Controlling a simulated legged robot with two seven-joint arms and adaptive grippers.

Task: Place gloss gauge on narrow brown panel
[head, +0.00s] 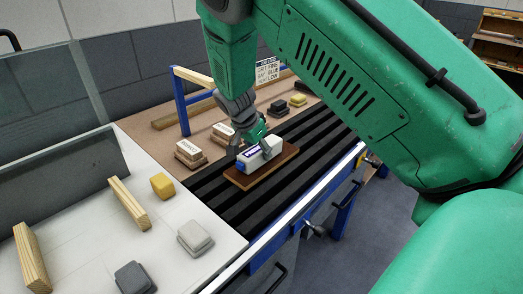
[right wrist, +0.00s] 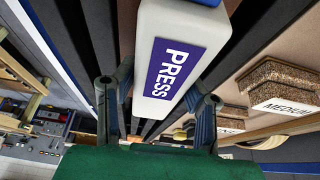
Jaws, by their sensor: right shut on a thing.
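The gloss gauge (head: 262,154) is a white block with blue ends and a purple label. My right gripper (head: 254,150) is shut on it, right over the narrow brown panel (head: 284,160). I cannot tell whether the gauge touches the panel or hangs slightly above it. The panel lies on black rubber strips. In the right wrist view the gauge (right wrist: 178,60), its label reading PRESS, sits between the two fingers of the right gripper (right wrist: 158,88). The panel cannot be made out there. My left gripper is not in view.
Labelled abrasive blocks (head: 190,154) stand on the brown board left of the black strips (head: 235,205). Yellow (head: 161,185), light grey (head: 195,237) and dark grey (head: 134,279) blocks and wooden bars (head: 129,203) lie on the white bench top. A blue frame (head: 181,100) stands behind.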

